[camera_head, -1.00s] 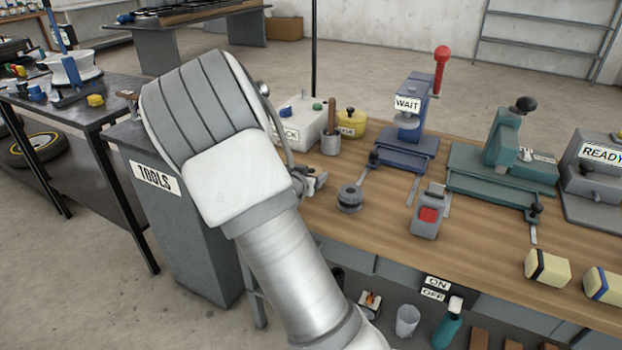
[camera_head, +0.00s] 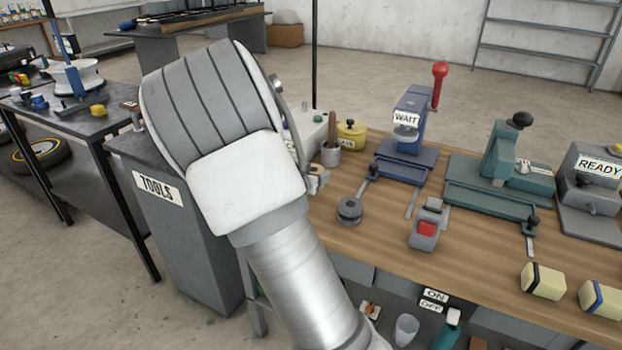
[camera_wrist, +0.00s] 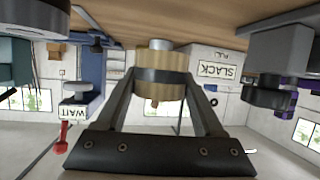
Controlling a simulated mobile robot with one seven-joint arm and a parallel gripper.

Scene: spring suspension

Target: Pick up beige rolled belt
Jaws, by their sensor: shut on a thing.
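The beige rolled belt (camera_wrist: 158,58) is a tan roll with a dark band around its middle, seen in the wrist view. My gripper (camera_wrist: 163,76) is shut on it, with one finger on each side. In the head view my arm hides most of the gripper and belt; only a small part of the gripper end (camera_head: 318,180) shows at the bench's left side. I cannot tell whether the belt touches the bench.
The wooden bench (camera_head: 400,255) holds a dark round part (camera_head: 349,210), a red-button switch (camera_head: 427,226), a blue WAIT press (camera_head: 408,130), a teal fixture (camera_head: 500,165) and a cup with a handle (camera_head: 331,152). Two beige banded blocks (camera_head: 543,281) lie front right. The TOOLS cabinet (camera_head: 180,220) stands left.

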